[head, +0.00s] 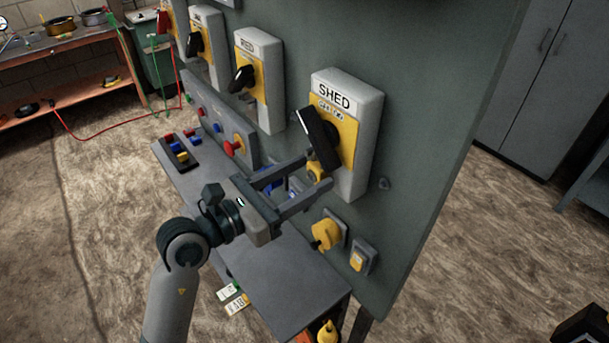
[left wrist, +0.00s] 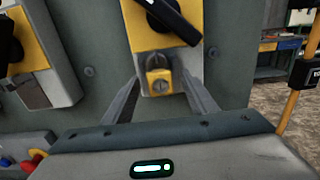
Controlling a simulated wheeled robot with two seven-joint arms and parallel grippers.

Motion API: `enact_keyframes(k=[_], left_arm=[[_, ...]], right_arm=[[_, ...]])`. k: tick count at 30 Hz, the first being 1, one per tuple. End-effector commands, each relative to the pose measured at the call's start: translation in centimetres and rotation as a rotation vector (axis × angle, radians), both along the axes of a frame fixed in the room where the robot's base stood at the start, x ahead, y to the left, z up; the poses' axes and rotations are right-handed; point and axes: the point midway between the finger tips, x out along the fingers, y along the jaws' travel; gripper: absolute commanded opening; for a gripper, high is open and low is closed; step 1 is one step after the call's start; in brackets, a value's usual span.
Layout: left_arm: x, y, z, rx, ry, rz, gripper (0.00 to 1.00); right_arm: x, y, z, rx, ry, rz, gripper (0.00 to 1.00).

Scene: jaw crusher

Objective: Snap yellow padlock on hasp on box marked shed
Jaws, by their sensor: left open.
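The box marked SHED (head: 362,125) is a pale box with a yellow plate and a black handle (head: 318,138) set at a slant. The yellow padlock (head: 315,171) is at the plate's lower end. In the left wrist view the padlock (left wrist: 159,82) is upright, its dark shackle up against the hasp area; I cannot tell whether the shackle is closed. My left gripper (head: 318,168) is open, its fingers on either side of the padlock. In the left wrist view gaps show between the fingers (left wrist: 160,86) and the padlock. My right gripper is not in view.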

Motion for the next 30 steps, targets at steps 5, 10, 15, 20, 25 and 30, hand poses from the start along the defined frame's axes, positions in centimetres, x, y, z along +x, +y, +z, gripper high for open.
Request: enact_keyframes(k=[5, 10, 15, 20, 25, 30], left_arm=[[-0.2, 0.3, 0.0, 0.0, 0.0, 0.001, 0.53], [-0.7, 1.0, 0.0, -0.001, 0.001, 0.001, 0.53], [-1.1, 1.7, 0.0, 0.0, 0.0, 0.001, 0.53], [-1.7, 2.3, 0.0, 0.0, 0.0, 0.0, 0.53], [-2.1, 3.0, -0.1, 0.001, 0.001, 0.001, 0.53], [-2.6, 3.6, 0.0, -0.001, -0.001, 0.0, 0.53]], right_arm=[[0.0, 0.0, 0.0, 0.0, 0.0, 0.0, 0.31], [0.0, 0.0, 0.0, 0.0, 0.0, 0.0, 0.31], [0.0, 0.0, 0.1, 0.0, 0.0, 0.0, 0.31], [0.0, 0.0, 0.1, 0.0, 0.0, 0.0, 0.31], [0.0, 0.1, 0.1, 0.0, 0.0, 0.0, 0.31], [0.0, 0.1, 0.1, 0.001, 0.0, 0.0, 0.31]])
